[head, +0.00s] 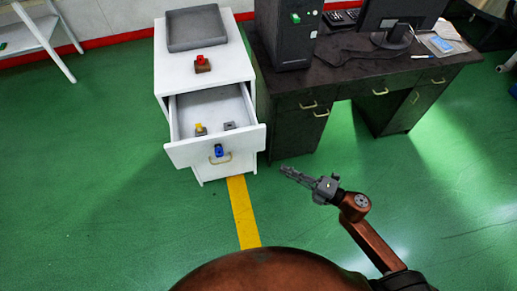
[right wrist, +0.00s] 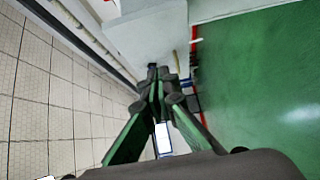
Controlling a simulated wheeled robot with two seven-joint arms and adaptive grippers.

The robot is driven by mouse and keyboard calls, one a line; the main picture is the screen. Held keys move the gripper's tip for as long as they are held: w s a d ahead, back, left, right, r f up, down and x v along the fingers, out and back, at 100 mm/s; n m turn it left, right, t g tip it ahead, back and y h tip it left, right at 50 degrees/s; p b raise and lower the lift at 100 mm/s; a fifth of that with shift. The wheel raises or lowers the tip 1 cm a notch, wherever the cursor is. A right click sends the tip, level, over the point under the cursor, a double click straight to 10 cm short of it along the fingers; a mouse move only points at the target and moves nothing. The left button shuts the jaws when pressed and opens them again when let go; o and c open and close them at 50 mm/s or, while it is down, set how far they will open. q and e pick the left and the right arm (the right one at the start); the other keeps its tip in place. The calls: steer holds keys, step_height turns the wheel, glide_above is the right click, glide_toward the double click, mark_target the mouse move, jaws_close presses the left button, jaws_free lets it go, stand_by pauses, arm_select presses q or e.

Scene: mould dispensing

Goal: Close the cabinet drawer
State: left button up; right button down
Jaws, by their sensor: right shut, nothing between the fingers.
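The white cabinet (head: 164,68) stands at the upper middle of the head view. Its upper drawer (head: 188,152) is pulled well out, and its inside shows from above. A block with a yellow top (head: 199,129) and a small grey block (head: 229,126) lie in the drawer. A small blue piece (head: 219,150) shows against the drawer front, near a pale handle. My right gripper (head: 284,170) is shut and empty, to the right of the drawer front and apart from it. Its closed fingers also show in the right wrist view (right wrist: 157,72). My left gripper is not in view.
A grey tray (head: 195,28) and a brown block with a red top (head: 202,64) sit on the cabinet. A dark desk (head: 345,72) with a computer tower (head: 283,35) and monitor stands close on the right. Green floor in front is clear, with a yellow stripe (head: 243,212).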

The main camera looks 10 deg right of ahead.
steer(key=x, duration=0.4)
steer(key=w+d+b+x, duration=0.1)
steer(key=x, duration=0.3)
steer(key=b+x, duration=0.1)
steer(key=x, duration=0.3)
steer(key=shift+w+d, duration=0.2)
steer(key=shift+d, duration=0.05)
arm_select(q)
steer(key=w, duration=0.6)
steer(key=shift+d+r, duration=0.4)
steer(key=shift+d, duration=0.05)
arm_select(e)
steer(key=shift+w, duration=0.5)
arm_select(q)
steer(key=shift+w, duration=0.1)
arm_select(e)
steer(key=shift+r, duration=0.1)
